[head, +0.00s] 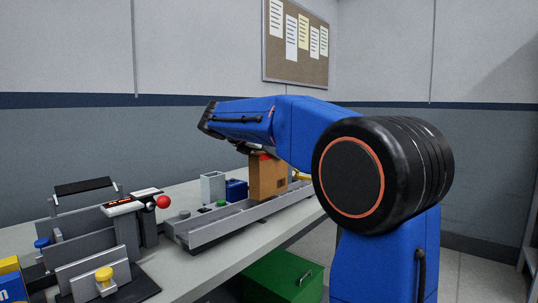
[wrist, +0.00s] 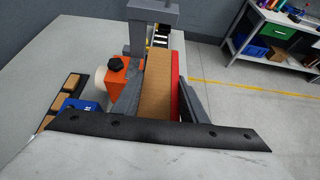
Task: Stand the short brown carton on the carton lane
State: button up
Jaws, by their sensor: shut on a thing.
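The brown carton (head: 265,179) is upright at the far part of a long grey channel (head: 212,229), which I take for the carton lane. My gripper (head: 262,154) is above the carton, shut on its upper part. In the wrist view the carton (wrist: 157,80) lies between the two grey fingers of my gripper (wrist: 158,98), with a red strip along its right side. The carton's lower end meets the channel in the picture; I cannot tell whether it rests there or hangs just above.
A grey block (head: 212,187) and a blue box (head: 236,190) stand behind the channel. A grey fixture with a red ball knob (head: 163,202) is at left. An orange block with a black knob (wrist: 121,72) is close left of the carton. A green cabinet (head: 284,277) stands below the bench.

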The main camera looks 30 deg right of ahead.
jog(key=shift+f, duration=0.25)
dwell(0.3)
jog(key=shift+f, duration=1.45)
jog(key=o, duration=1.8)
jog(key=shift+r, duration=4)
